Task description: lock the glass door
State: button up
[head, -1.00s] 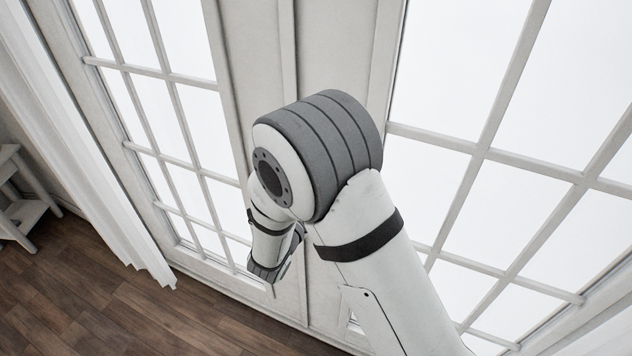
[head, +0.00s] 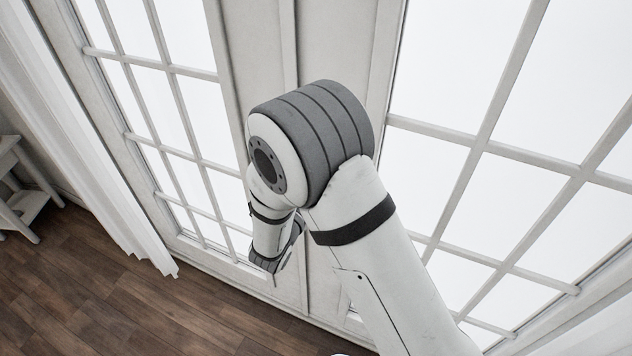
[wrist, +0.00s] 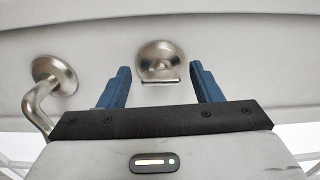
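The glass door (head: 490,150) fills much of the head view, with white frames and many panes. In the wrist view a round metal lock knob (wrist: 160,62) with a flat thumb piece sits on the door's white frame (wrist: 230,48). My gripper (wrist: 160,80) is open, with one blue finger on each side of the lock knob. No contact between fingers and knob shows. A curved metal door handle (wrist: 42,92) is to the left of the gripper. In the head view my arm hides the lock and handle, and the fingers cannot be made out.
A white curtain (head: 90,150) hangs at the left, and another curtain edge shows at the lower right. A small white table (head: 22,195) stands at the far left. The wooden floor (head: 130,305) is clear at the lower left.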

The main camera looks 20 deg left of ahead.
jog(key=shift+s, duration=0.1)
jog(key=s+a+b, duration=0.1)
jog(key=s+b, duration=0.1)
jog(key=s, duration=0.5)
jog(key=shift+s, duration=0.3)
jog(key=shift+a, duration=0.1)
jog(key=d+r+m+g+h, duration=0.35)
jog(key=d+m+g, duration=0.25)
jog(key=d+m, duration=0.65)
jog(key=d+r+m+g+h, duration=0.2)
jog(key=d+m+g+h, duration=0.35)
jog(key=d+m, duration=0.7)
jog(key=s+d+r+m+g+y, duration=0.1)
jog(key=s+d+m+y, duration=0.3)
jog(key=m, duration=1)
jog(key=s+d+r+m+g+y, duration=0.2)
jog(key=s+d+r+m+y, duration=0.2)
jog(key=m, duration=0.9)
jog(key=s+y, duration=0.3)
jog(key=shift+s+m+y+b, duration=0.35)
jog(key=shift+m+y, duration=0.05)
